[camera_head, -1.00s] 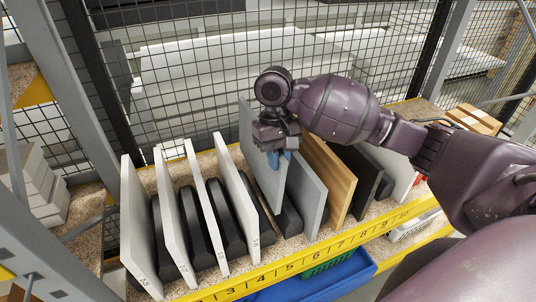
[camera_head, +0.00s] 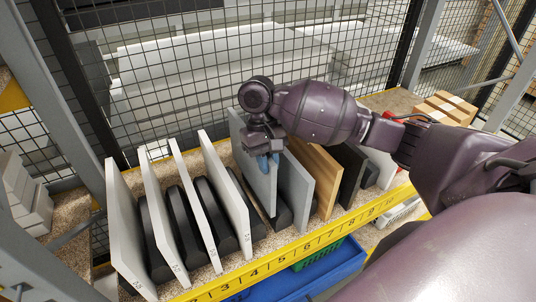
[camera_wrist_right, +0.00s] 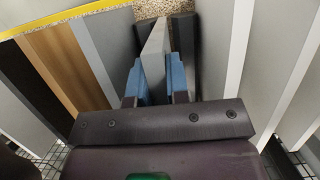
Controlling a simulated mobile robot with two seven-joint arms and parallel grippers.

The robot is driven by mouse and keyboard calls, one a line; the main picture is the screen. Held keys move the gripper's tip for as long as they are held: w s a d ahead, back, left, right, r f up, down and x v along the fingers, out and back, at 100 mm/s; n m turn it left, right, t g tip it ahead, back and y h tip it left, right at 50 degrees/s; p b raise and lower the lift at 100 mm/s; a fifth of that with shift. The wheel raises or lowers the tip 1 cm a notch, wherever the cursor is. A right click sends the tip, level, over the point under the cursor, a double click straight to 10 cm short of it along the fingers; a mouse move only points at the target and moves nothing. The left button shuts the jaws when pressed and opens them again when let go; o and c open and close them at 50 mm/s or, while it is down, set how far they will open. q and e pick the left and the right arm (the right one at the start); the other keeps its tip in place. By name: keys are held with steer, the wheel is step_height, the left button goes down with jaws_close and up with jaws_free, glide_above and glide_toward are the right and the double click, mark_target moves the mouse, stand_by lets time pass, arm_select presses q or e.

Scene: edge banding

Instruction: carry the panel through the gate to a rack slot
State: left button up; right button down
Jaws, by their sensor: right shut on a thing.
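A thin grey panel (camera_head: 250,165) stands upright among the rack slots in the head view, near slot 5. My right gripper (camera_head: 265,160) is shut on its upper edge from above. In the right wrist view, the blue fingers of my gripper (camera_wrist_right: 155,82) press the panel (camera_wrist_right: 154,62) from both sides, and its far end lies between dark blocks. The rack's yellow front rail (camera_head: 300,248) carries slot numbers. The panel's lower part is partly hidden by the neighbouring white panel and black blocks. My left gripper is not in view.
Several white panels (camera_head: 125,215) stand left of the held panel. A grey panel (camera_head: 293,190), a wooden panel (camera_head: 318,175) and a dark panel (camera_head: 350,175) stand close on its right. Wire mesh (camera_head: 180,80) rises behind. A blue bin (camera_head: 320,275) sits below the rail.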

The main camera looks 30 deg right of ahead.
mark_target(268, 188)
steer(key=shift+f, duration=4.6)
steer(key=c, duration=1)
jaws_free()
steer(key=v, duration=1)
steer(key=shift+w+r+b, duration=0.15)
steer(key=shift+r+b, duration=0.2)
steer(key=shift+b, duration=0.05)
